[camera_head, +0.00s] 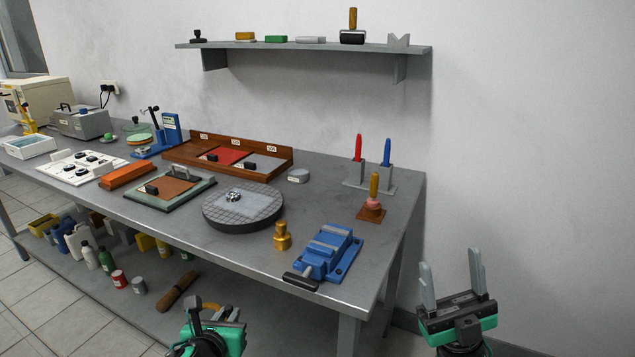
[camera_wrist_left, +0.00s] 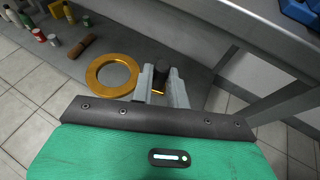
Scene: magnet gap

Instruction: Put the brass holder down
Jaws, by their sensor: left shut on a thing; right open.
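The brass holder shows in the left wrist view as a flat gold ring (camera_wrist_left: 92,77) with a dark grip (camera_wrist_left: 160,70). My left gripper (camera_wrist_left: 161,80) is shut on that dark grip, and the ring sticks out to the left of the fingers. In the head view, my left gripper (camera_head: 214,310) is low in front of the table's front edge, with part of the brass holder (camera_head: 211,306) showing behind its fingers. My right gripper (camera_head: 453,285) is open and empty, off the table's right end, fingers pointing up.
The grey table (camera_head: 240,255) carries a round dark plate (camera_head: 245,222), a small brass piece (camera_head: 282,237), a blue vise (camera_head: 329,252) and a framed tray (camera_head: 170,205). A bare strip runs along its front edge.

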